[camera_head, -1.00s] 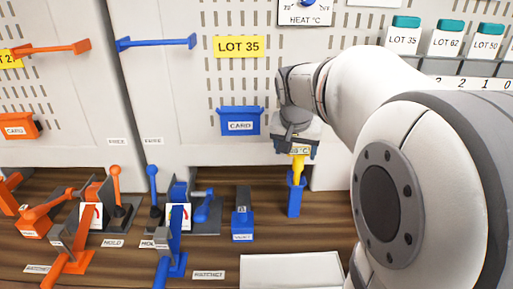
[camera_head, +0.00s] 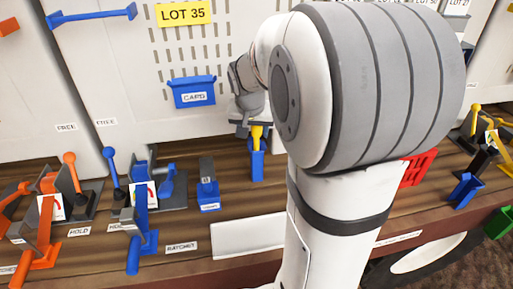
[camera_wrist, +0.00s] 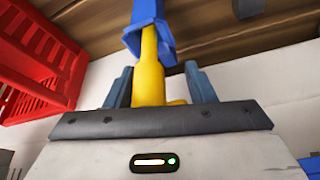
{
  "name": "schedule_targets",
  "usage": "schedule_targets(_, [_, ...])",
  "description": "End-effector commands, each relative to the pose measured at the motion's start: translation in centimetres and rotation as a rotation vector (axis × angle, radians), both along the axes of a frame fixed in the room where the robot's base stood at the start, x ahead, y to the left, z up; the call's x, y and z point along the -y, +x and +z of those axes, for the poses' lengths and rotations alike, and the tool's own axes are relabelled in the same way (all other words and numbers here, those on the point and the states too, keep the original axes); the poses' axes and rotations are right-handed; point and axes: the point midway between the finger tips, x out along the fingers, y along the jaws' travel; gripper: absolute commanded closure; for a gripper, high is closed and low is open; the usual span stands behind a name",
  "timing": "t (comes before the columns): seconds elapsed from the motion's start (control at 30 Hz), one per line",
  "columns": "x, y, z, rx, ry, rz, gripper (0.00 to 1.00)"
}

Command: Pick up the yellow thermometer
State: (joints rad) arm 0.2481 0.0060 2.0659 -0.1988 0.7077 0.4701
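The yellow thermometer (camera_head: 257,134) stands with its lower end in a blue upright holder (camera_head: 256,164) on the wooden bench. My gripper (camera_head: 248,122) is at its upper end, partly hidden by my arm in the head view. In the wrist view the yellow thermometer (camera_wrist: 150,75) lies between the two fingers of my gripper (camera_wrist: 160,86). The fingers are apart, with a visible gap between the thermometer and the right finger. The blue holder (camera_wrist: 148,28) surrounds the thermometer's far end.
A blue tool (camera_head: 207,192) stands left of the holder, with blue and orange levers further left. A white panel (camera_head: 247,236) lies in front. A red slotted bin (camera_head: 418,168) is right of my arm. A blue card box (camera_head: 193,92) hangs on the wall behind.

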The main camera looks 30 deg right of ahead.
Motion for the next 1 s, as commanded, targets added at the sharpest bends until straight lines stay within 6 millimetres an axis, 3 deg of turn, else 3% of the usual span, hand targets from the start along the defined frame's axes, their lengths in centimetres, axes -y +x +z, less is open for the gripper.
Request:
schedule_targets(0.57, [0.1, 0.0, 0.1, 0.001, 0.000, -0.001, 0.98])
schedule_targets(0.83, [0.1, 0.0, 0.4, 0.002, 0.000, -0.002, 0.98])
schedule_targets(1.0, [0.1, 0.0, 1.9, 0.005, -0.002, -0.002, 0.98])
